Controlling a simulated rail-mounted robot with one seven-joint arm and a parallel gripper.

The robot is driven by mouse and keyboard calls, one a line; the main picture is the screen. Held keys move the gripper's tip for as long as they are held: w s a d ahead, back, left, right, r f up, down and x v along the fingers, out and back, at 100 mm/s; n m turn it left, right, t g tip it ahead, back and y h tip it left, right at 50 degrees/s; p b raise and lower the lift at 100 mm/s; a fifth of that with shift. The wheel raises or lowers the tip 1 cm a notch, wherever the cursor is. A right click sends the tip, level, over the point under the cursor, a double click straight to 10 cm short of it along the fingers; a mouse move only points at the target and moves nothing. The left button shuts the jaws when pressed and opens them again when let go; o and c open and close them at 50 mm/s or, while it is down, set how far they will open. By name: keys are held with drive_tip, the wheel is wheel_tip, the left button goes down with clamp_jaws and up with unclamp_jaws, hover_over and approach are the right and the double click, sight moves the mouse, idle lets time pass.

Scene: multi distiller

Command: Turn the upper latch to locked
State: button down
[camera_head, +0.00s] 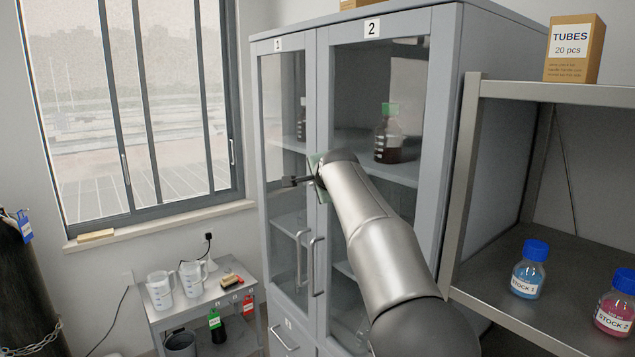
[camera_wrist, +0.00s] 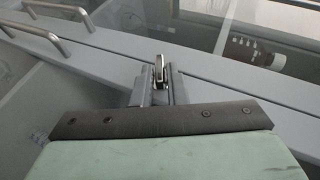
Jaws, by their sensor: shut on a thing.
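The upper latch (camera_wrist: 158,73) is a small metal piece on the grey frame where the two doors of the cabinet meet. My gripper (camera_wrist: 158,88) is shut on it, one finger on each side, and the latch's bright tip shows between and beyond the fingers. In the head view my gripper (camera_head: 290,181) is at the door seam at mid-height, above the handles, and the latch itself cannot be made out there. Door 1 (camera_head: 278,70) and door 2 (camera_head: 345,60) of the cabinet look closed. The latch's exact turn is hard to tell.
Two bar handles (camera_head: 316,265) stick out below my gripper. Behind the glass stands a dark bottle with a green cap (camera_head: 388,135). An open shelf (camera_head: 560,95) with bottles stands close on the right. A small cart (camera_head: 235,278) stands left of the cabinet.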

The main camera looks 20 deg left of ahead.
drive_tip(key=shift+w+a+r+g+h, duration=0.1)
drive_tip(key=shift+a+r+g+h, duration=0.05)
drive_tip(key=shift+r+g+h, duration=0.3)
drive_tip(key=shift+f+n+h, duration=0.1)
drive_tip(key=shift+n+h, duration=0.15)
drive_tip(key=shift+n, duration=0.05)
idle(1.9)
drive_tip(key=c, duration=1.5)
unclamp_jaws()
drive_tip(key=shift+f, duration=0.1)
drive_tip(key=b+v, duration=0.6)
drive_tip(key=v, duration=1.1)
drive_tip(key=shift+d+r, duration=0.25)
drive_tip(key=shift+r, duration=0.05)
